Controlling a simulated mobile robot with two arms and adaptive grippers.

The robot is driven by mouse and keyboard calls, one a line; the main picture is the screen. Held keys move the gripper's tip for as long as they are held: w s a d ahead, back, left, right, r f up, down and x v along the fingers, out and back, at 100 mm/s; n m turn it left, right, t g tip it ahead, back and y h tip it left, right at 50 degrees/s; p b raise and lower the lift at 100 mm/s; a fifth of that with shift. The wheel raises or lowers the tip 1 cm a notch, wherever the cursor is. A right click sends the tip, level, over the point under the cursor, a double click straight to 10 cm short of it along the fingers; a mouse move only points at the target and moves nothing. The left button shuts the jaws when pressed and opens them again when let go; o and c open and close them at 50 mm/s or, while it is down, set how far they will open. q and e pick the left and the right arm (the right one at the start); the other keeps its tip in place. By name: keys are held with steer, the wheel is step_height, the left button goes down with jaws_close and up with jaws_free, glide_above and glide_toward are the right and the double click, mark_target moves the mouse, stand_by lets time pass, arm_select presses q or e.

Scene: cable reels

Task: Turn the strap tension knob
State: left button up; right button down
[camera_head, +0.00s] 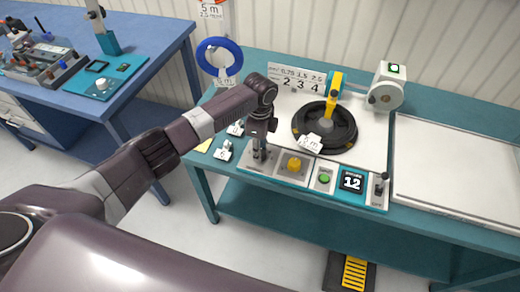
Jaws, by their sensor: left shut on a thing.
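My left gripper (259,154) points down at the left end of the control panel (270,177) on the machine's front edge. It is shut on a control there, most likely the strap tension knob, which the fingers almost fully hide; I cannot tell how far it is turned. Right of it on the panel are a yellow knob (294,165), a green button (324,178), a display reading 12 (351,182) and a small dark lever (380,186). Behind the panel lies a black reel (342,138) under a yellow arm (333,90). My right gripper is not in view.
A white dispenser (386,88) stands at the back right of the machine. A blue coil (219,57) hangs at the back left. White tags (223,150) lie left of the panel. An empty white tray (460,170) is at right. A yellow-black pedal (354,272) is on the floor.

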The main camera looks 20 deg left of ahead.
arm_select(q)
steer(key=shift+w, duration=0.1)
steer(key=o, duration=1.1)
steer(key=shift+r, duration=0.1)
step_height(320, 180, up, 12)
steer(key=shift+f, duration=0.1)
